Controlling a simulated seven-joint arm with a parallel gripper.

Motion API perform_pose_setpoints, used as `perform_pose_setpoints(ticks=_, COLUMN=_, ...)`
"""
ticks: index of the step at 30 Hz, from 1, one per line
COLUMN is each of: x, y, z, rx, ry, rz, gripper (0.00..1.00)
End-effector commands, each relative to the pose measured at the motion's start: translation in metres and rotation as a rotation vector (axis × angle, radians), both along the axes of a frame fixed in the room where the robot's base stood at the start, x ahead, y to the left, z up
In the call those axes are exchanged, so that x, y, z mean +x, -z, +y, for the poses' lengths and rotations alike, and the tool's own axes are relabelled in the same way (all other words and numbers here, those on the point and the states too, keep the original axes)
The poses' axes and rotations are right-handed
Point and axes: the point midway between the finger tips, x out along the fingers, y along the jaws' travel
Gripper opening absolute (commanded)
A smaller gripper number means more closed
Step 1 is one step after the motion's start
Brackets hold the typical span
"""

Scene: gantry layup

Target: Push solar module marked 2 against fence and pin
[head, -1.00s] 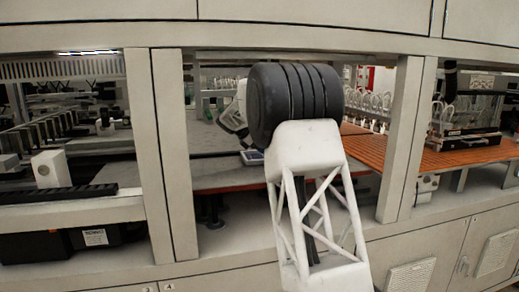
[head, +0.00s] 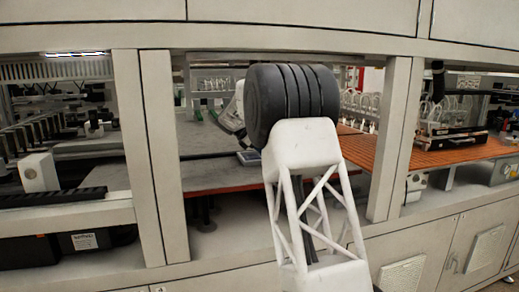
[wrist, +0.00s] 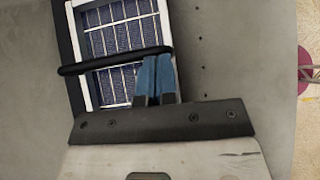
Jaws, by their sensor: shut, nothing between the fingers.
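A solar module (wrist: 122,36) with blue cells and a white frame lies at the top of the wrist view; no number is readable on it. A dark strip (wrist: 66,32) runs along its left side; I cannot tell if it is the fence. A thin black bar (wrist: 100,65) crosses over the module's lower part. My gripper (wrist: 155,62), with blue fingertips, is shut and empty at the module's lower right; I cannot tell whether it touches.
The grey table surface (wrist: 225,60) right of the module is bare except for a row of small holes. A purple round mark (wrist: 307,70) lies beyond its right edge. In the head view, frame posts (head: 395,140) flank the arm, and an orange slatted surface (head: 450,153) lies right.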

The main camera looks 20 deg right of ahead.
Motion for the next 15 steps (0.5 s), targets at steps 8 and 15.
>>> perform_pose_setpoints(ticks=8, x=0.0, y=0.001, z=0.021, rx=0.001, ry=-0.001, rz=0.002, gripper=0.0)
perform_pose_setpoints(ticks=15, x=0.0, y=-0.013, z=0.053, rx=0.001, ry=-0.001, rz=-0.001, gripper=0.0)
